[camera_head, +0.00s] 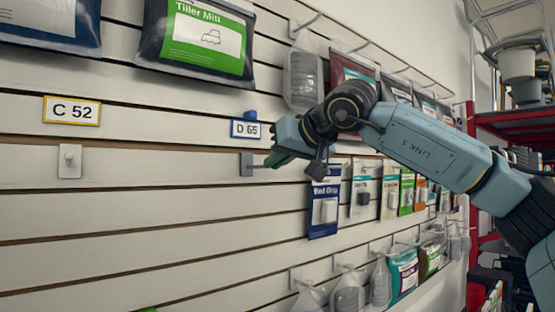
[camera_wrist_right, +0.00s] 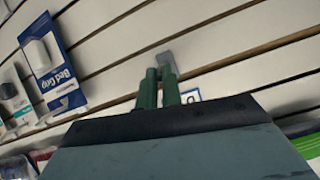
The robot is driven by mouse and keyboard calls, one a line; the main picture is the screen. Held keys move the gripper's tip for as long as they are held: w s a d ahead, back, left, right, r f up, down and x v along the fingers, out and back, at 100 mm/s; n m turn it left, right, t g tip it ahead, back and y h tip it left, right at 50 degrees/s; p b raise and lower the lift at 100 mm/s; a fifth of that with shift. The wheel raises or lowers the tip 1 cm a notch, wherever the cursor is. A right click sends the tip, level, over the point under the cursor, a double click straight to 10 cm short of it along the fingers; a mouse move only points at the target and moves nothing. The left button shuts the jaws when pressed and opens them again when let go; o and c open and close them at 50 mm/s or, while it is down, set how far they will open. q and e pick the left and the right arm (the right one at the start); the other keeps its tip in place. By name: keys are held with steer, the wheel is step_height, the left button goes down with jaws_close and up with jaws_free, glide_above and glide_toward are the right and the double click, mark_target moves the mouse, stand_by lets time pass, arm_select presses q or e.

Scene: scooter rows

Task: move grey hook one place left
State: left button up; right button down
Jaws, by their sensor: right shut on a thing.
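The grey hook (camera_head: 246,164) has its back plate at the slatted wall, just below the D 65 label (camera_head: 245,129). My right gripper (camera_head: 274,161) reaches in from the right and is shut on the hook's arm. In the right wrist view the two green fingers (camera_wrist_right: 158,90) are close together, with the grey plate (camera_wrist_right: 168,60) just beyond their tips. The fingers hide most of the hook's arm. My left gripper is not in view.
A pale hook (camera_head: 69,161) sits below the C 52 label (camera_head: 71,111) on the left. The slats between it and the grey hook are bare. The Bed Grip pack (camera_head: 323,202) hangs close to the right. The Tiller Mitt pack (camera_head: 195,41) hangs above.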

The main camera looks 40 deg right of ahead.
steer(key=shift+r+p, duration=0.35)
steer(key=shift+r, duration=0.25)
stand_by(0.4)
steer(key=shift+f, duration=0.1)
stand_by(0.4)
steer(key=shift+s+b, duration=0.5)
steer(key=shift+s, duration=0.3)
steer(key=shift+s+d+r+b, duration=0.15)
steer(key=shift+s+b, duration=0.2)
steer(key=shift+s, duration=1)
steer(key=shift+s+d+r+b, duration=0.1)
steer(key=shift+s+b, duration=0.25)
steer(key=shift+s, duration=0.95)
stand_by(0.9)
steer(key=shift+a, duration=0.1)
steer(key=a+b, duration=0.1)
steer(key=a, duration=1)
steer(key=shift+s+f, duration=0.15)
steer(key=shift+s, duration=0.25)
stand_by(0.5)
